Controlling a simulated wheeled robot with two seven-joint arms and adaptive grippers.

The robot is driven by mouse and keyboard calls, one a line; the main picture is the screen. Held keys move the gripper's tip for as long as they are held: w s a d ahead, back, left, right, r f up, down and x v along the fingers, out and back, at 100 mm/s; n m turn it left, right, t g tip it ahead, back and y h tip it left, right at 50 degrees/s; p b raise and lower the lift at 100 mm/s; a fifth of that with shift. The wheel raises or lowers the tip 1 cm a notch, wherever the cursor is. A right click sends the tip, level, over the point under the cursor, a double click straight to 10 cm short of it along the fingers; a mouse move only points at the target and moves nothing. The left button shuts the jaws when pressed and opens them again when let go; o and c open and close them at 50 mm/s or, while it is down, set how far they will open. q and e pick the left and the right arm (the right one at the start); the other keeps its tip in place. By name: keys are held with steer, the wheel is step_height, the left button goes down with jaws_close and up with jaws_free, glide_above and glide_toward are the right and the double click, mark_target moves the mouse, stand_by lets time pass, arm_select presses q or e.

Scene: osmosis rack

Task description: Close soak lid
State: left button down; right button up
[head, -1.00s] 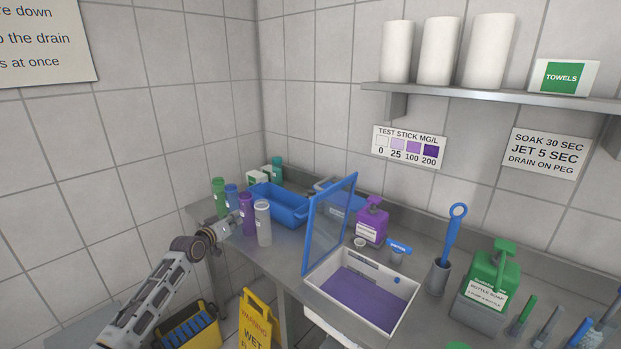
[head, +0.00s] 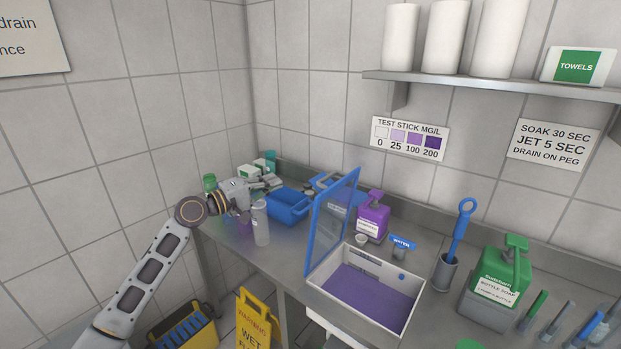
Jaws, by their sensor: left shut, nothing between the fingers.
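The soak tub (head: 414,312) is a white rectangular box with purple liquid, on the steel counter. Its lid (head: 331,222), a blue-framed clear panel, stands upright and open at the tub's left edge. My left gripper (head: 274,182) is shut and empty, above the back left of the counter, to the left of the lid and apart from it. It partly covers the bottles and the blue basin behind it. My right gripper is not in view.
A grey-white bottle (head: 261,223) stands below my left gripper. A blue basin (head: 289,209) lies between it and the lid. A purple jug (head: 372,216), a cup with a blue brush (head: 446,272) and a green soap jug (head: 501,278) stand behind and right of the tub.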

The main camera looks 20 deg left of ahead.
arm_select(q)
steer(key=shift+s+d+f+n, duration=0.15)
steer(key=shift+d+f+n, duration=0.1)
steer(key=shift+n, duration=0.75)
steer(key=shift+d, duration=0.1)
steer(key=w+d+p, duration=0.4)
steer(key=w+d, duration=0.3)
steer(key=d, duration=0.2)
steer(key=shift+r+p, duration=0.2)
steer(key=shift+p, duration=0.1)
stand_by(0.5)
steer(key=shift+d, duration=0.1)
stand_by(0.4)
